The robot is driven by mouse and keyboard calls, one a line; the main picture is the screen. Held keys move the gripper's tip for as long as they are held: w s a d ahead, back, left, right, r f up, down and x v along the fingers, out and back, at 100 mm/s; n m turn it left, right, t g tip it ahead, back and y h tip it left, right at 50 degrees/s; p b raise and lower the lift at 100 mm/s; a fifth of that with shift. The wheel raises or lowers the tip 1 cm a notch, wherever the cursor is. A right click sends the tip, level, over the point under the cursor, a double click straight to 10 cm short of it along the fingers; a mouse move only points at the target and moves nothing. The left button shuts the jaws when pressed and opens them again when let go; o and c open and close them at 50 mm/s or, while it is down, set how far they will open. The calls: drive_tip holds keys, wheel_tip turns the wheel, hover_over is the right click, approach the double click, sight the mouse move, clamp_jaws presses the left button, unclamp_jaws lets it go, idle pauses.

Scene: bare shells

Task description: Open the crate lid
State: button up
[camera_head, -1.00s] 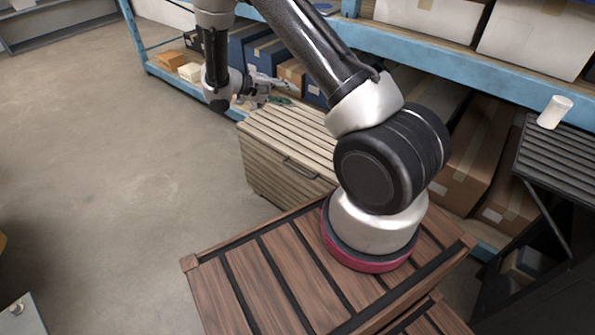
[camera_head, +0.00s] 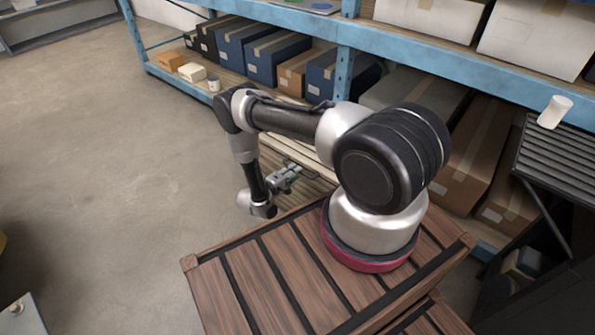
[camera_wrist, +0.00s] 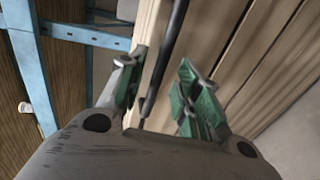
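The crate (camera_head: 299,149) is a pale slatted wooden box behind my base, partly hidden by my arm in the head view. Its lid looks closed, though much of it is covered. My gripper (camera_head: 294,171) is low at the crate's front, by the handle. In the wrist view the crate's pale slats (camera_wrist: 225,28) fill the upper middle and right. A dark bar handle (camera_wrist: 166,55) runs between the two green-padded fingers of my gripper (camera_wrist: 160,68). The fingers are apart, on either side of the bar, with a gap visible to each.
A blue-framed shelf (camera_head: 345,72) with boxes stands right behind the crate; its blue beam (camera_wrist: 88,36) shows in the wrist view. A dark slatted surface with a white cup (camera_head: 554,112) is at the right. The floor (camera_head: 100,170) at left is clear.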

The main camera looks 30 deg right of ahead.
drive_tip(key=shift+x, duration=1.6)
clamp_jaws()
drive_tip(key=shift+r, duration=0.1)
